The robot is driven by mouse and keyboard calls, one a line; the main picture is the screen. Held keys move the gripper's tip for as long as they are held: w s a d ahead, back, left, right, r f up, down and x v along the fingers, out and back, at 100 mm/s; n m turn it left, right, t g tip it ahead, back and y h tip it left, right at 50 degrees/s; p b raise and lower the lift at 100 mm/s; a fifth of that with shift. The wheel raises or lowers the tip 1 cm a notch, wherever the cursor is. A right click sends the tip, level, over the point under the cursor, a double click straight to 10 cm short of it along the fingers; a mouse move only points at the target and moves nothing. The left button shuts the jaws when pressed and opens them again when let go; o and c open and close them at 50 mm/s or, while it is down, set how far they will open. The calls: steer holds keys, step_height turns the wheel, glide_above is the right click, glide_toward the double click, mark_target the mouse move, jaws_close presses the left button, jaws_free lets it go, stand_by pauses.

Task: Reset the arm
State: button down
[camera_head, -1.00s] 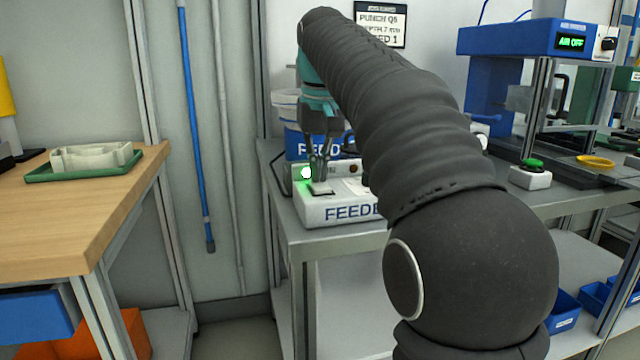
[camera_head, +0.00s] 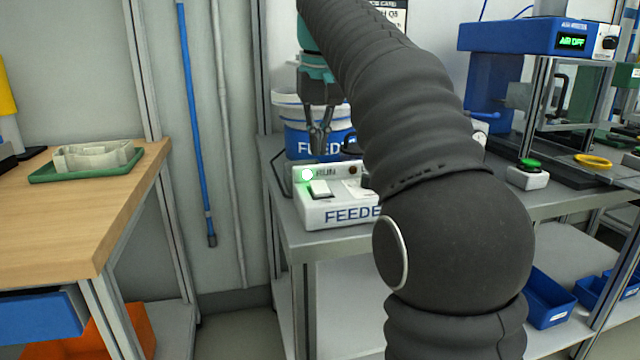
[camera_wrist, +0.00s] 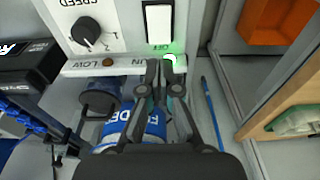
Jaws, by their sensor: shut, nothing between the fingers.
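My gripper (camera_head: 321,150) hangs pointing down above the back edge of the white feeder control box (camera_head: 338,208), apart from it. Its fingers are together with nothing between them. My dark-sleeved arm crosses the middle of the head view and hides the box's right side. The box has a white rocker switch (camera_head: 320,188) and a lit green lamp (camera_head: 307,174). In the wrist view the gripper (camera_wrist: 157,65) shows near the box's edge, below the rocker switch (camera_wrist: 158,24) and a black speed knob (camera_wrist: 85,31).
A blue and white bucket (camera_head: 298,140) stands behind the box on a grey metal bench (camera_head: 300,238). To the right are a blue-topped press (camera_head: 520,38) and a green button (camera_head: 529,164). A wooden table (camera_head: 70,220) with a green tray (camera_head: 45,178) stands left.

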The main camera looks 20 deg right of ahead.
steer(key=shift+r, duration=0.6)
steer(key=shift+s, duration=0.1)
steer(key=shift+s+f, duration=0.1)
steer(key=shift+s, duration=0.15)
steer(key=s+f+t, duration=0.3)
steer(key=s+f, duration=2.2)
steer(key=f, duration=0.2)
steer(key=shift+f+t, duration=0.2)
steer(key=shift+t, duration=0.2)
steer(key=shift+w+r, duration=0.1)
